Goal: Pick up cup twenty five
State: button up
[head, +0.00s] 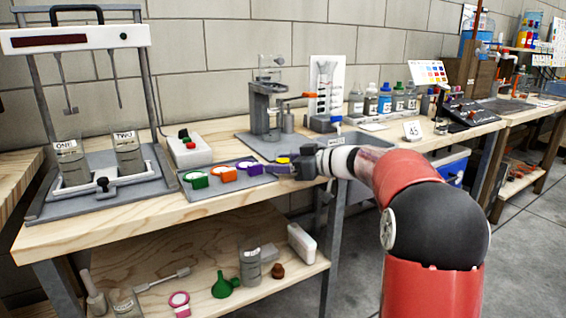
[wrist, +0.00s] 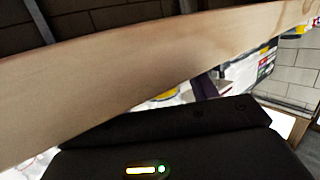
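A row of small coloured pieces with white labels sits on a grey mat (head: 228,190) on the bench: a green one (head: 196,180), an orange one (head: 223,174), a purple one (head: 249,168) and a yellow one (head: 283,160). Their labels are too small to read, so I cannot tell which is cup twenty five. My gripper (head: 283,168) is at the right end of this row, close to the yellow piece. Its fingers are too small and dark to show open or shut. In the wrist view, a wooden edge (wrist: 130,75) crosses in front of the black gripper body.
A two-post stand (head: 88,190) with beakers labelled ONE and TWO is at the left. A button box (head: 189,150) stands behind the row. Bottles and a clamp stand (head: 268,105) are at the back. A lower shelf (head: 200,284) holds a green funnel and glassware.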

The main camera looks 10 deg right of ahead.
jog(key=c, duration=1)
jog(key=shift+r, duration=0.1)
jog(key=shift+r+p, duration=1.95)
jog(key=shift+r, duration=11.9)
